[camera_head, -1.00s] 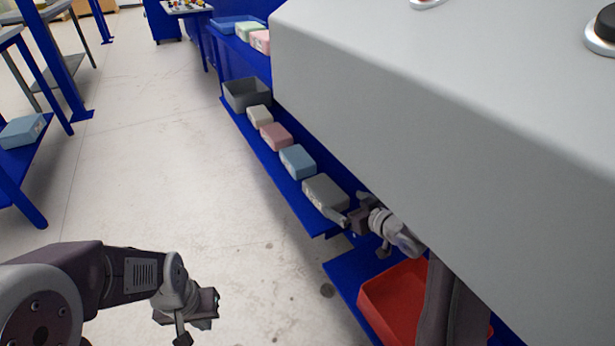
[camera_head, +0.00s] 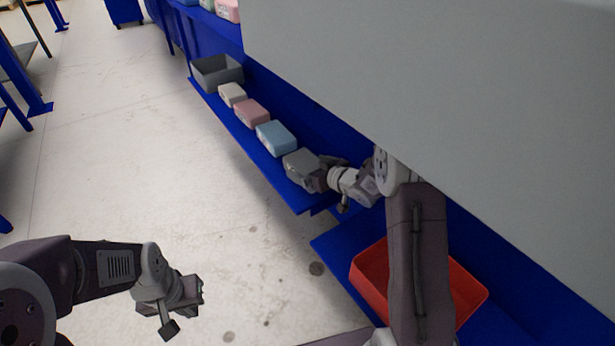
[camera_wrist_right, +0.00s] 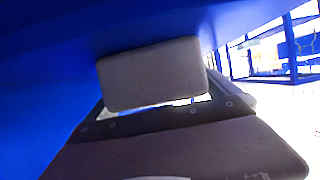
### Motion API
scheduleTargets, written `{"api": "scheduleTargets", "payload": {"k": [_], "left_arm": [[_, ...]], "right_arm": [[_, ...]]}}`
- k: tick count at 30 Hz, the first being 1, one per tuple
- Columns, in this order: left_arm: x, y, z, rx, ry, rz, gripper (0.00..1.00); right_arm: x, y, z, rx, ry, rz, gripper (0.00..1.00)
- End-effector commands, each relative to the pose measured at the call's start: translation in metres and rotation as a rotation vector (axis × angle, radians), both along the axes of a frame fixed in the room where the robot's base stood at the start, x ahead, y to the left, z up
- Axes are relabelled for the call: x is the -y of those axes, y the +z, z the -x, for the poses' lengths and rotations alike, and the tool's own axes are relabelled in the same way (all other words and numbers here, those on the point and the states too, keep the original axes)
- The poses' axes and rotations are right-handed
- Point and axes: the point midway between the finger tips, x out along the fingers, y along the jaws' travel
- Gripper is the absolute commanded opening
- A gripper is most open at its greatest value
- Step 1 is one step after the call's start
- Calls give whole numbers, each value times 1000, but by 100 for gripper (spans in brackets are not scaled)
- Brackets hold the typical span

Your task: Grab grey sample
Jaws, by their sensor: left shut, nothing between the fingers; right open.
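The grey sample (camera_head: 299,162) is a block near the front end of the lower blue shelf, the last in a row. In the right wrist view the grey sample (camera_wrist_right: 152,75) fills the middle, just beyond the gripper body. My right gripper (camera_head: 316,176) is open and right at the sample's near right side, covering part of it. Its fingers are hard to make out, and I cannot tell whether they touch the block. My left gripper (camera_head: 185,310) is shut and empty, over the floor at the lower left.
A blue sample (camera_head: 276,138), a pink sample (camera_head: 252,113) and a cream sample (camera_head: 232,94) sit further along the shelf (camera_head: 262,160). A grey bin (camera_head: 218,72) stands at its far end. A red bin (camera_head: 369,282) is nearer. A large grey surface (camera_head: 450,90) overhangs the shelf.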

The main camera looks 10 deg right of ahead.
Motion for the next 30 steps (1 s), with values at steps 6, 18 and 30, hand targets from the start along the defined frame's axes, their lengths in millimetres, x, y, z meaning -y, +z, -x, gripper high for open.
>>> {"api": "scheduleTargets", "payload": {"k": [6, 18, 30], "left_arm": [[0, -4, 0, 1, 0, 0, 0], [0, -4, 0, 1, 0, 0, 0], [0, 28, 0, 1, 0, 0, 0]], "right_arm": [[-4, -2, -9, 0, -1, 0, 100], [-4, -2, -8, 1, 0, 0, 42], [-7, 27, -7, 1, 0, 0, 42]]}}
